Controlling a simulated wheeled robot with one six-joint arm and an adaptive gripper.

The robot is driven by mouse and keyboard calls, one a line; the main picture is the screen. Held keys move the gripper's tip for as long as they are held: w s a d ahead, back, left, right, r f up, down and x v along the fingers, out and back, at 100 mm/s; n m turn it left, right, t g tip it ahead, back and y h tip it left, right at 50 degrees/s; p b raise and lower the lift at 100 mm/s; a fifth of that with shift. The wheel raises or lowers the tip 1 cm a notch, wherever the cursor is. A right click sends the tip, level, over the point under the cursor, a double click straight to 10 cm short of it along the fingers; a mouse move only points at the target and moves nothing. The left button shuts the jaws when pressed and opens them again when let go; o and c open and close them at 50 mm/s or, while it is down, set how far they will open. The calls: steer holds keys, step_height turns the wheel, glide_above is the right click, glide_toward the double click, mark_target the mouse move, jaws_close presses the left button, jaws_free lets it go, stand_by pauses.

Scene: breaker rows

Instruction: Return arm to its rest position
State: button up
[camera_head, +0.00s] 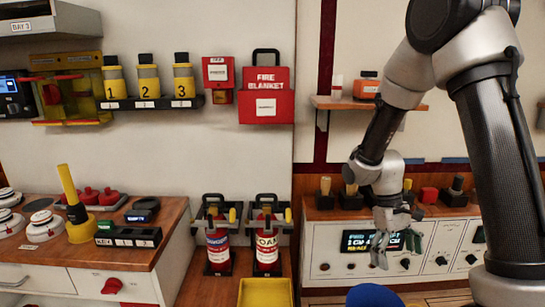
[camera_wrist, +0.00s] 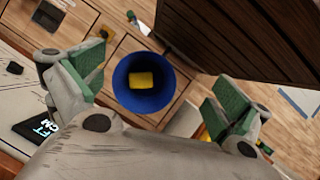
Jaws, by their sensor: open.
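My gripper (camera_head: 384,238) hangs from my arm on the right side of the head view, in front of a control panel with a lit display (camera_head: 360,241). Its fingers are apart and point downward. In the wrist view my gripper (camera_wrist: 152,90) shows green finger pads spread wide, with nothing held between them. Below and beyond the fingers, a blue bucket (camera_wrist: 122,92) stands with a yellow block (camera_wrist: 141,80) inside it. The blue bucket's edge (camera_head: 374,296) also shows at the bottom of the head view.
A wooden bench (camera_head: 155,262) with alarms and a yellow lever is at left. Two extinguishers (camera_head: 217,250) stand at the centre above a yellow tray (camera_head: 265,292). A wall shelf (camera_head: 400,105) is behind my arm. A dark slatted surface (camera_wrist: 230,35) lies at upper right in the wrist view.

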steer(key=s+d+r+m+t+y, duration=0.1)
steer(key=s+r+m+t, duration=0.1)
steer(key=s+r+t, duration=0.2)
steer(key=s+d+r+m+t+y, duration=0.1)
steer(key=s+r+t, duration=0.3)
steer(key=s+r, duration=0.5)
step_height(320, 180, up, 11)
steer(key=shift+s+d+f+m+t, duration=0.2)
steer(key=shift+s+d+m+t, duration=0.25)
steer(key=shift+d, duration=0.25)
steer(key=shift+w, duration=0.1)
stand_by(0.3)
